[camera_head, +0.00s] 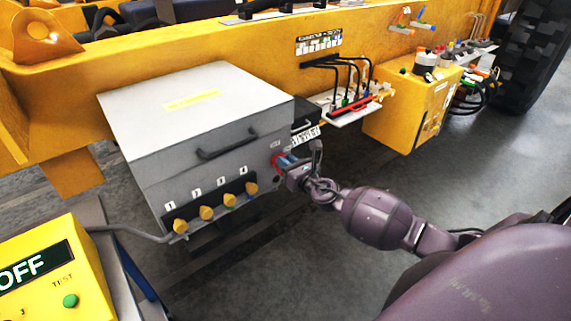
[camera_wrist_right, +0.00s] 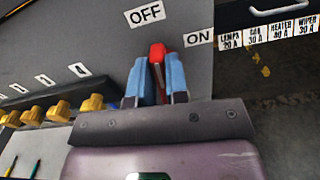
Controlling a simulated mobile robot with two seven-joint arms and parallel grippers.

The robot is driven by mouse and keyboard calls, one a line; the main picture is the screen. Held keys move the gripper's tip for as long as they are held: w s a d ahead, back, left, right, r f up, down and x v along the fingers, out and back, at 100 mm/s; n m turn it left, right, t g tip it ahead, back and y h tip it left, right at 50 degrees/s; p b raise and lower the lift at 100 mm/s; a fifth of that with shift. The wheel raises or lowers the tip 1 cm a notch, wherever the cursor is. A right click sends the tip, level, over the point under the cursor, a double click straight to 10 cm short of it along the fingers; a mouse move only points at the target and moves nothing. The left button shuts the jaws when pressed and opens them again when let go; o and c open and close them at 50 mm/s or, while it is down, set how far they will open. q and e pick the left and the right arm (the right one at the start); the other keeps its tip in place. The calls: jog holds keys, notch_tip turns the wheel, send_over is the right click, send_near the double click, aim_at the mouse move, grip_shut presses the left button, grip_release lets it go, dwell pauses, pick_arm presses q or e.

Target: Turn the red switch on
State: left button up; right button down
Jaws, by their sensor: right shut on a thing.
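The red switch (camera_wrist_right: 157,53) is on the side of the grey box (camera_head: 195,105), between an OFF label (camera_wrist_right: 145,12) and an ON label (camera_wrist_right: 199,38). Its tip lies below and between the two labels; its exact setting is hard to tell. My right gripper (camera_head: 287,162) reaches the box's right side, where a bit of red shows. In the right wrist view its blue fingers (camera_wrist_right: 156,80) stand either side of the red handle, shut on it. The fingers hide the handle's lower part. My left gripper is not in view.
Several yellow knobs (camera_head: 207,212) line the box's front, below a dark handle (camera_head: 228,143). A yellow panel (camera_head: 60,275) at lower left reads OFF and has a green TEST button. A shelf with black cables (camera_head: 345,108) and a yellow box (camera_head: 410,110) stand to the right. Floor is open below.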

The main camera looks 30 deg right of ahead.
jog(key=m, duration=0.5)
jog(key=d+f+m, duration=0.1)
jog(key=m, duration=1)
jog(key=shift+w+d+f+b, duration=0.1)
jog(key=shift+d+f+b, duration=0.2)
jog(key=shift+f, duration=0.05)
jog(key=shift+m, duration=0.5)
jog(key=c, duration=1.1)
grip_release()
jog(key=shift+f, duration=0.1)
jog(key=s, duration=1.1)
jog(key=shift+d, duration=0.4)
